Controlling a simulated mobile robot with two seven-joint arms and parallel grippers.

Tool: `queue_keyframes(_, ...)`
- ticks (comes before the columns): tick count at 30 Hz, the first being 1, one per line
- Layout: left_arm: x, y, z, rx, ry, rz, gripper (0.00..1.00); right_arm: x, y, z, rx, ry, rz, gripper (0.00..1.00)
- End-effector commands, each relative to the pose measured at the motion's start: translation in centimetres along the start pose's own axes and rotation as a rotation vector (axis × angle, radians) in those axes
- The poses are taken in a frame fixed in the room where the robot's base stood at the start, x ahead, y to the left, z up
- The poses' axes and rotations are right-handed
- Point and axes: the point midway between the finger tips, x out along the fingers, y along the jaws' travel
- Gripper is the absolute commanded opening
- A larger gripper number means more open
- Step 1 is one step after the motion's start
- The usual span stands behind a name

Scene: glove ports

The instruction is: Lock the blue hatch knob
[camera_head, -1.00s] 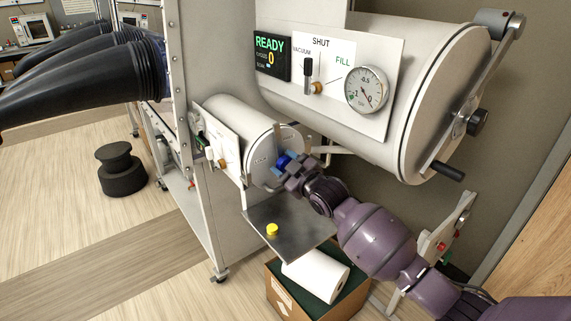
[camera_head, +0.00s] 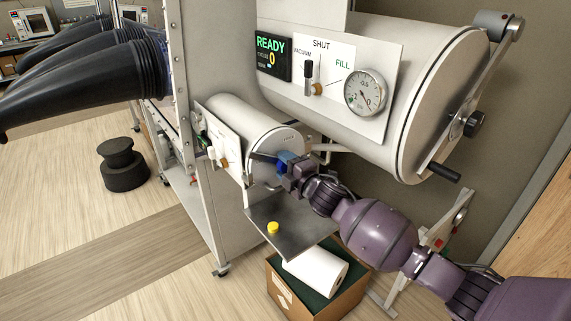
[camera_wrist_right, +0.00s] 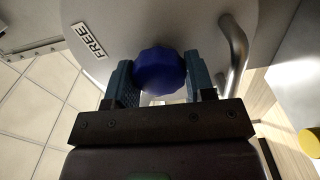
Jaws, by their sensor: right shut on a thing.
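The blue hatch knob (camera_head: 284,158) is on the round end door (camera_head: 262,172) of the small lower cylinder. In the right wrist view the knob (camera_wrist_right: 160,72) sits between the two fingers of my right gripper (camera_wrist_right: 162,84), which is shut on it. A label reading FREE (camera_wrist_right: 88,41) shows on the door left of the knob in that view. In the head view my right gripper (camera_head: 287,164) reaches the knob from the right and hides part of it. My left gripper is not in view.
A metal shelf (camera_head: 300,238) with a yellow cap (camera_head: 273,228) is below the door. A box (camera_head: 318,300) with a white roll (camera_head: 316,271) stands under it. The large cylinder (camera_head: 440,110) with its crank handle is above right. A bent metal handle (camera_wrist_right: 235,52) is close beside my right gripper.

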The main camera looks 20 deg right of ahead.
Motion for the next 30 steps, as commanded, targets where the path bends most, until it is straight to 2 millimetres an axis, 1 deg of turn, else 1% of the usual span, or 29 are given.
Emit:
queue_keyframes(9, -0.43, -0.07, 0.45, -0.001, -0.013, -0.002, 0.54, -0.02, -0.16, 0.04, -0.288, 0.000, -0.002, 0.07)
queue_keyframes(15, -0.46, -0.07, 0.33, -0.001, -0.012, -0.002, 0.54, -0.01, -0.19, 0.06, -0.427, 0.000, -0.001, 0.07)
queue_keyframes(22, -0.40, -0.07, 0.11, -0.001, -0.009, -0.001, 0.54, 0.00, -0.25, 0.04, -0.529, 0.000, -0.001, 0.07)
queue_keyframes(30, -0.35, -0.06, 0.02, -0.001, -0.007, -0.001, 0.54, -0.01, -0.26, 0.07, -0.576, 0.000, -0.001, 0.07)
